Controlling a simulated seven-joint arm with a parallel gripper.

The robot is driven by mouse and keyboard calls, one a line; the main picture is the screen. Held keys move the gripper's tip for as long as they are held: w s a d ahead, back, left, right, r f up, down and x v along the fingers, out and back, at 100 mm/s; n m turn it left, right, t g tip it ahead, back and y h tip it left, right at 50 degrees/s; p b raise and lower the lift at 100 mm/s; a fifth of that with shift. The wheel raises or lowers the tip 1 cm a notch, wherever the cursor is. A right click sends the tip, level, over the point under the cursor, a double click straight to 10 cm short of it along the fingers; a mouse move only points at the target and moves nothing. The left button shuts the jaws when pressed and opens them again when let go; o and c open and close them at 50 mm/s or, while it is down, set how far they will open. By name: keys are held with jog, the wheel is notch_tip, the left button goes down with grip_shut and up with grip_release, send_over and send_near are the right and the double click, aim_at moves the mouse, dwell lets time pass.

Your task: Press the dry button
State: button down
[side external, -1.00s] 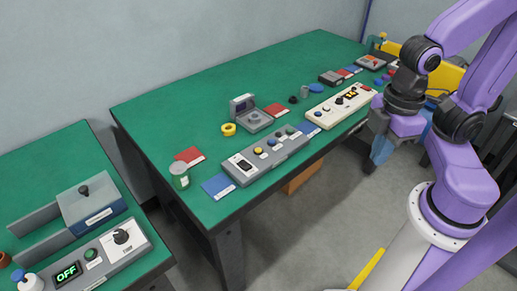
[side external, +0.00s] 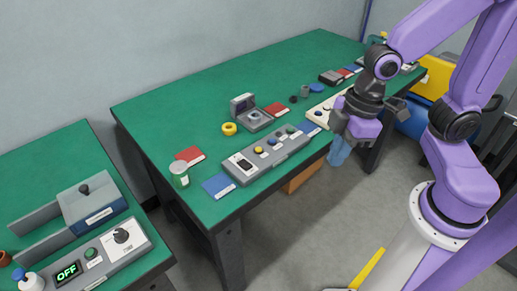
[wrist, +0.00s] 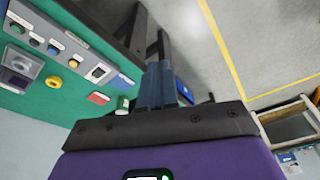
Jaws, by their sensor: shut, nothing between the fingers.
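A grey control panel (side external: 265,160) lies near the green table's front edge. It carries a rocker switch (side external: 244,164) and a row of buttons, including a yellow one (side external: 258,149), a blue one (side external: 271,142) and a green one (side external: 291,130). The row also shows at the upper left of the wrist view, with its yellow button (wrist: 73,63). The labels are too small to read, so I cannot tell which button is the dry button. My gripper (side external: 339,155) is shut and empty, pointing down, right of the panel and apart from it. Its closed fingers (wrist: 163,88) show in the wrist view.
A cream panel (side external: 318,112) is partly hidden behind my gripper. An open-lidded grey device (side external: 257,118), a yellow ring (side external: 229,129) and a green jar (side external: 180,174) stand on the table, beside red and blue cards. A second table at left holds a panel reading OFF (side external: 67,272).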

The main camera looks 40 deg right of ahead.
jog(key=w+a+f+t+y, duration=0.1)
jog(key=w+a+f+t, duration=0.15)
jog(key=w, duration=0.65)
jog(key=m+t+h, duration=0.1)
jog(key=t, duration=0.5)
send_over(261, 150)
jog(key=shift+g, duration=0.25)
notch_tip(261, 150, down, 6)
jog(key=shift+r, duration=0.15)
jog(key=shift+a, duration=0.1)
jog(key=shift+f, duration=4.4)
jog(key=shift+f, duration=0.15)
jog(key=shift+f, duration=0.3)
